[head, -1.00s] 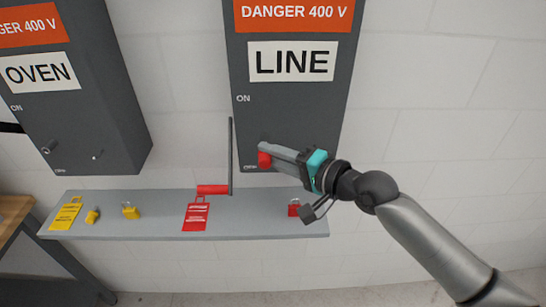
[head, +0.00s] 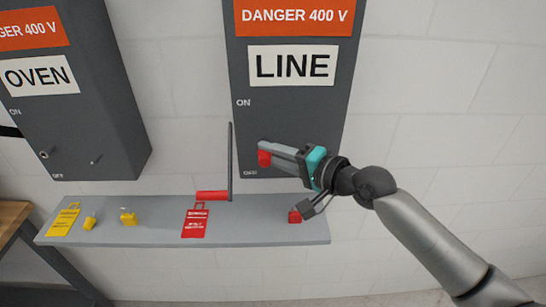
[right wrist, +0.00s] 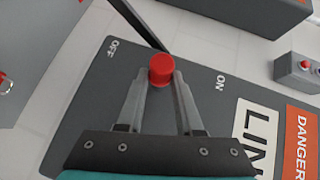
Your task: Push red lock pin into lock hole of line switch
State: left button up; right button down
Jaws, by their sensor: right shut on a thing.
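The line switch box (head: 290,115) is dark grey on the wall, with ON and OFF marks. Its dark lever (head: 231,160) points down and ends in a red handle (head: 212,195). The red lock pin (head: 264,158) is a short red cylinder near the lower front of the box, at OFF height. My right gripper (head: 265,153) is shut on it; the pin (right wrist: 161,69) shows between the fingertips in the right wrist view. I cannot see the lock hole or tell how deep the pin sits. My left gripper is not in view.
A grey shelf (head: 260,232) runs below the boxes. The oven box (head: 75,120) hangs at left.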

jog(key=shift+w, duration=0.35)
jog(key=shift+c, duration=2.4)
grip_release()
jog(key=s+p, duration=0.4)
jog(key=s, duration=0.2)
jog(key=shift+p, duration=0.35)
jog(key=shift+d, duration=0.1)
